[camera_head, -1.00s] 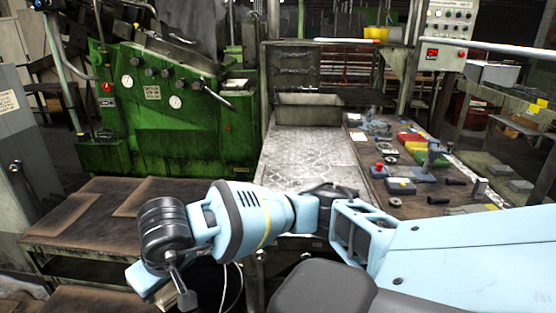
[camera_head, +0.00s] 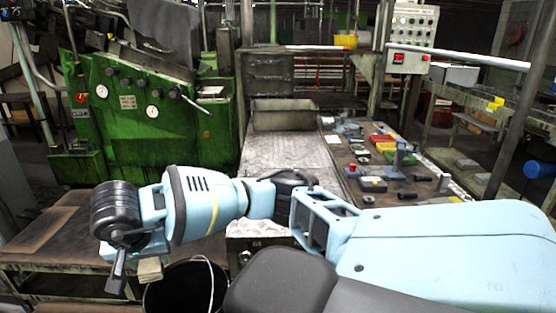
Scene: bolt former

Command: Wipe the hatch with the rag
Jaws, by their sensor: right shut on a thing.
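My right arm reaches across the front of the camera_head view from the right, its wrist turned to the left. My right gripper (camera_head: 124,276) points down at the lower left, beside the black bucket. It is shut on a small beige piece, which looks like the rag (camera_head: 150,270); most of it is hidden. I cannot tell for sure which panel is the hatch; a dark metal panel (camera_head: 283,75) stands behind the metal-topped bench, well away from the gripper. My left gripper is not in view.
The black bucket (camera_head: 212,290) with a wire handle stands below my right wrist. A brown worktable (camera_head: 50,235) is at left, before a green machine (camera_head: 150,130). The metal bench top (camera_head: 285,155) is mostly clear; tools crowd the board (camera_head: 345,170) on its right.

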